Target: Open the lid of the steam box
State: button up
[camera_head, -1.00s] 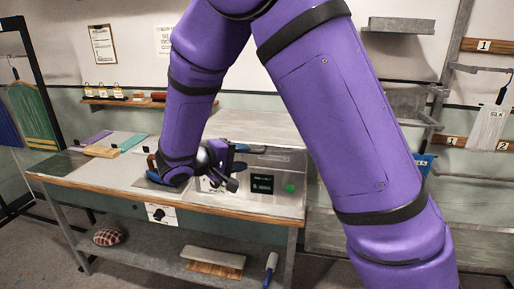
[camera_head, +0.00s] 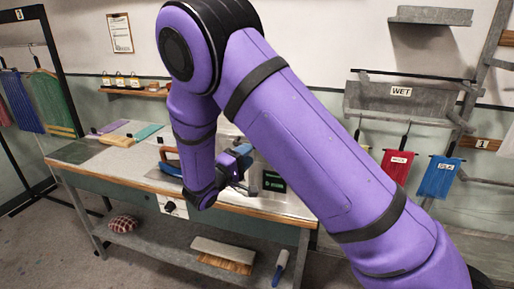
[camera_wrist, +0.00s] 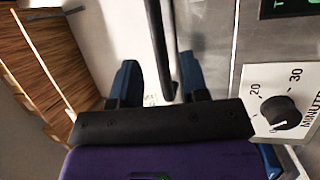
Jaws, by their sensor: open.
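The steam box is a metal box on the workbench. Its dark display (camera_head: 273,182) shows in the head view, but my arm hides most of its body and lid. In the wrist view its metal front (camera_wrist: 208,35) stands beside a white dial panel (camera_wrist: 262,128) with a black knob. A dark bar (camera_wrist: 158,40), which looks like a handle, runs up between my blue fingers. My gripper (camera_wrist: 157,82) is open, with one finger on each side of the bar; contact cannot be told. In the head view my gripper (camera_head: 238,163) is at the box's front.
The workbench (camera_head: 120,165) carries an iron (camera_head: 170,158) with a blue and orange handle left of my gripper. Coloured cloths lie at its left end. Its lower shelf (camera_head: 165,242) holds a brush and a checked cushion. A rack with hanging cloths stands on the right.

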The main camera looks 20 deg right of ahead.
jog(key=shift+x, duration=2.6)
jog(key=shift+c, duration=0.4)
grip_shut()
